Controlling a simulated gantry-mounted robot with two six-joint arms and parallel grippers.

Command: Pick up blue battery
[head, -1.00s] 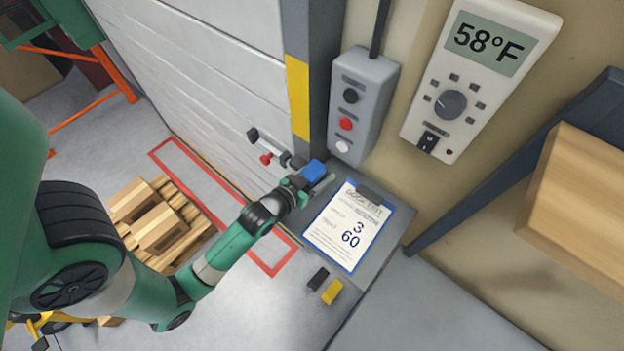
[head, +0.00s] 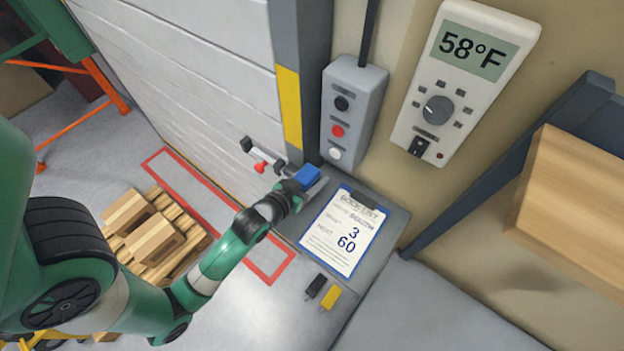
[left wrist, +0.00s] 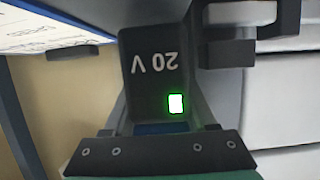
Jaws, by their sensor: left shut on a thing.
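The blue battery (head: 307,176) shows in the head view as a blue block above the small grey shelf, at the end of my left arm. My left gripper (head: 297,186) is shut on it. In the left wrist view the battery (left wrist: 157,75) fills the middle between the fingers as a dark case marked "20 V", upside down, with a lit green light. A strip of blue shows at its lower end. I cannot tell whether it still touches the shelf. My right gripper is not in view.
A clipboard (head: 342,238) lies on the grey shelf (head: 392,228) right of the gripper. A grey button box (head: 352,110) and a thermostat (head: 462,85) hang on the wall. A red-knobbed latch (head: 261,160) is close left. Black and yellow blocks (head: 331,297) sit at the shelf's front.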

